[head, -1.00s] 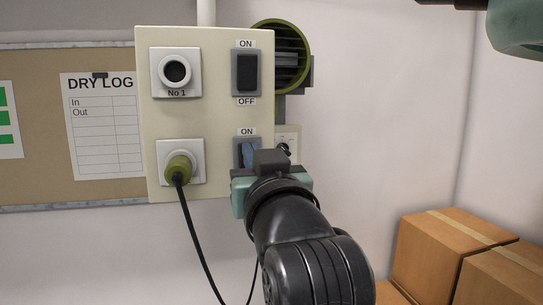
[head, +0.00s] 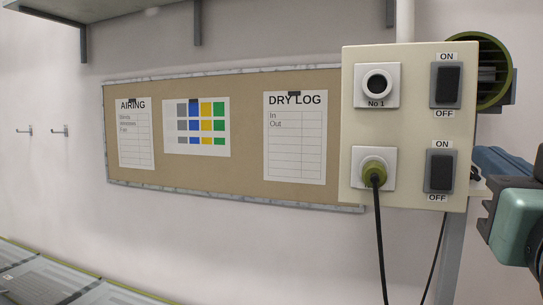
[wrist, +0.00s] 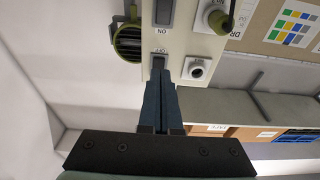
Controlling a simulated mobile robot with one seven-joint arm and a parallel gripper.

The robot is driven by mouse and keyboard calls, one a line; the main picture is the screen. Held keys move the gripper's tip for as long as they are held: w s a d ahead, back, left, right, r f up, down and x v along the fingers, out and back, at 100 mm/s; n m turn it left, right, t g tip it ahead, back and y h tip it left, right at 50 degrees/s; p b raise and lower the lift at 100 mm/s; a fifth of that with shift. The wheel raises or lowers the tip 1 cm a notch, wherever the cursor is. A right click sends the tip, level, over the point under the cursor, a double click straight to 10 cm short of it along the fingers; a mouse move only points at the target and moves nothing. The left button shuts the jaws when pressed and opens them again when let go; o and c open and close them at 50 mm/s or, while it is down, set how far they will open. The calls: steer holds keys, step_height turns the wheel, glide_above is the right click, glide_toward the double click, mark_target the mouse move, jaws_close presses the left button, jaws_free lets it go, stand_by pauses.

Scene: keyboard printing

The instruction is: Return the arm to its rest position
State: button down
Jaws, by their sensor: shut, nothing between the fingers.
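My gripper (head: 484,160) is at the right edge of the head view, beside the cream switch panel (head: 408,120). Its blue fingers point left and are partly hidden by its dark mount. In the wrist view its two blue fingers (wrist: 160,80) lie side by side, shut, with nothing between them. The panel's upper rocker switch (head: 447,84) and lower rocker switch (head: 440,171) are both dark, with ON above and OFF below. A green plug (head: 373,171) with a black cable is in the lower left socket.
A green round fan housing (head: 492,70) sticks out behind the panel's upper right. A cork board (head: 245,160) hangs to the left, below a shelf (head: 70,8). Keyboards (head: 60,280) lie at the lower left.

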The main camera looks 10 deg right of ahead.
steer(key=w+a+n+t+y+b, duration=0.1)
steer(key=a+n+t+y+b, duration=0.3)
steer(key=a, duration=2.1)
steer(key=n+t+y, duration=0.2)
steer(key=t+y, duration=0.4)
steer(key=shift+a+r, duration=0.15)
steer(key=shift+a, duration=0.15)
